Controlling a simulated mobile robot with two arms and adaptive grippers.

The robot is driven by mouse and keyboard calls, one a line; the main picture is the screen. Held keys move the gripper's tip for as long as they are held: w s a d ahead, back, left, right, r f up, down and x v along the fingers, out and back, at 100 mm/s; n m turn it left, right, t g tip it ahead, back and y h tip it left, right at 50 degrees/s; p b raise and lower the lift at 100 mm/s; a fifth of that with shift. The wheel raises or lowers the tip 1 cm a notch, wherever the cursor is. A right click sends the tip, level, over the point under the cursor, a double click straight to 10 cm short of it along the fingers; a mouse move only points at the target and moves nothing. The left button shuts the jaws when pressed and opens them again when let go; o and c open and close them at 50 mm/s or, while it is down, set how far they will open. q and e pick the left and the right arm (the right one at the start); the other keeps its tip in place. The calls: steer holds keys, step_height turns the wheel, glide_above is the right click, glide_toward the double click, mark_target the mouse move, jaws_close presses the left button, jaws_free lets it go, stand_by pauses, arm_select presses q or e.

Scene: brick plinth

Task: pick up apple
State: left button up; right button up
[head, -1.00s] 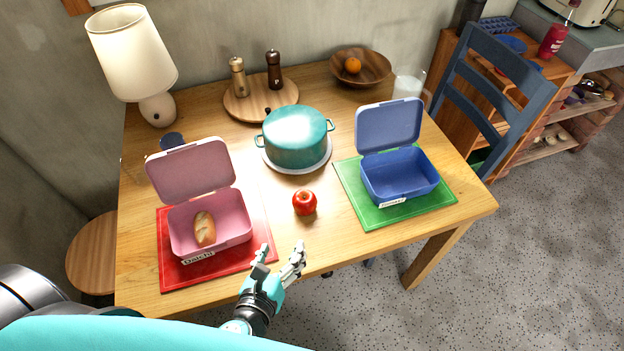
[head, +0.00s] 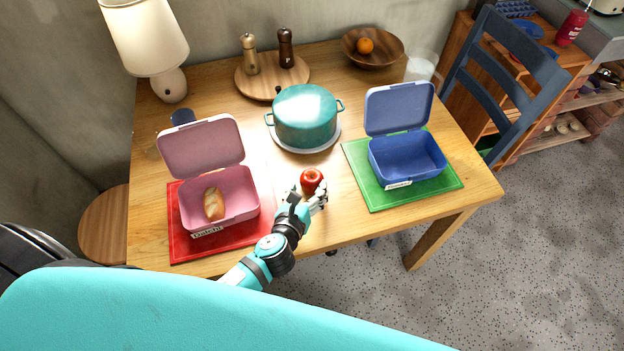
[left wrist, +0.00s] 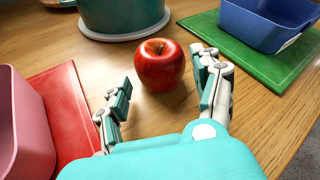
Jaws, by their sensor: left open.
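A red apple (head: 312,180) stands on the wooden table between the two lunch boxes, in front of the teal pot. It also shows in the left wrist view (left wrist: 160,65), upright with its stem on top. My left gripper (head: 306,197) is at the near side of the apple. In the left wrist view its two fingers (left wrist: 162,92) are spread apart, with the apple just beyond and between their tips. The gripper is open and empty. In the head view the fingers cover a little of the apple's lower edge. My right gripper is not in view.
A pink lunch box (head: 240,208) holding a bread roll (head: 213,203) stands on a red mat (head: 187,246) at left. A blue lunch box (head: 405,160) stands on a green mat (head: 378,196) at right. A teal pot (head: 305,118) sits close behind the apple.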

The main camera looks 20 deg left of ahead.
mark_target(309, 188)
arm_select(q)
steer(key=x, duration=0.4)
steer(key=c, duration=0.9)
steer(key=shift+r, duration=0.1)
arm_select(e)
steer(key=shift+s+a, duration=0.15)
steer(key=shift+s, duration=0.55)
